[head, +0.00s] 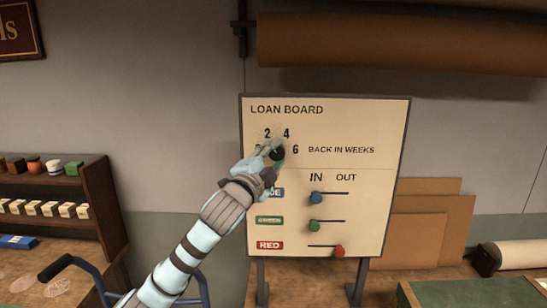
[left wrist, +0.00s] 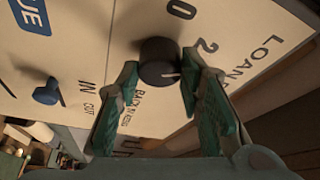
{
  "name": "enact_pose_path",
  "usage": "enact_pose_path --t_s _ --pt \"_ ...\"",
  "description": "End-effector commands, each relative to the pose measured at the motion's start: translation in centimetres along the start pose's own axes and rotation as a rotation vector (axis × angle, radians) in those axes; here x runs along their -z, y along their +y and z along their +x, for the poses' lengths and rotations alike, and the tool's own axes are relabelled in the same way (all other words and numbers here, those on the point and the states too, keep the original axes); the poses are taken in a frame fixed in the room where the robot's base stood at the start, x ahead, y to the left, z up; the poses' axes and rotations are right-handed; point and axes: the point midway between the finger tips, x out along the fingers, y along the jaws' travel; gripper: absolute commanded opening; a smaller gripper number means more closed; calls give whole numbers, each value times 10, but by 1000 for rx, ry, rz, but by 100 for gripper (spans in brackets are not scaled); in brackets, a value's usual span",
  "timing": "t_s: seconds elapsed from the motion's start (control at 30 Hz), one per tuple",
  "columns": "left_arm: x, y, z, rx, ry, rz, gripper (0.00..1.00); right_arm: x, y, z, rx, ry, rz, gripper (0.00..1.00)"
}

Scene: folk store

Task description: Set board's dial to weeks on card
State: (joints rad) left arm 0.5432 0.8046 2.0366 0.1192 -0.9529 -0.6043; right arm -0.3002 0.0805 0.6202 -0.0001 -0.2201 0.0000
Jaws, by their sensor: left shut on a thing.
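The loan board (head: 330,112) stands upright in front of the wall. Its black dial (head: 279,153) sits at the upper left, among the numbers 2, 4 and 6, beside "BACK IN WEEKS". My left gripper (head: 272,152) reaches it from the lower left and partly covers the number left of the dial. In the left wrist view the dial (left wrist: 158,60) is between the fingertips of my left gripper (left wrist: 160,85), which is shut on it. A short white mark shows on the dial's lower right; the number it meets is hard to tell. I see no card. My right gripper is out of view.
Below the dial, the blue slider (head: 316,198) and green slider (head: 314,226) are left on their tracks; the red slider (head: 339,251) is right. A shelf (head: 90,200) with small goods stands left. Brown panels (head: 430,225) lean behind the board's right side.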

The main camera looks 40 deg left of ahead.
Motion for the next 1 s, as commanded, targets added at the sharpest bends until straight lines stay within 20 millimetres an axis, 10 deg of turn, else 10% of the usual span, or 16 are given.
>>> enact_pose_path --t_s 0.03,0.07,0.17,0.5,1.0 --pt "0 0 0 1 1 0 6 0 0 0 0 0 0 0" --pt "0 0 0 1 1 0 37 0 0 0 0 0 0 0" --pt "0 0 0 1 0 -1 53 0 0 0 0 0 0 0" --pt "0 0 -3 1 -1 1 54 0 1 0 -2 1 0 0" --pt "1 1 -75 0 1 0 54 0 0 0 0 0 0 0"
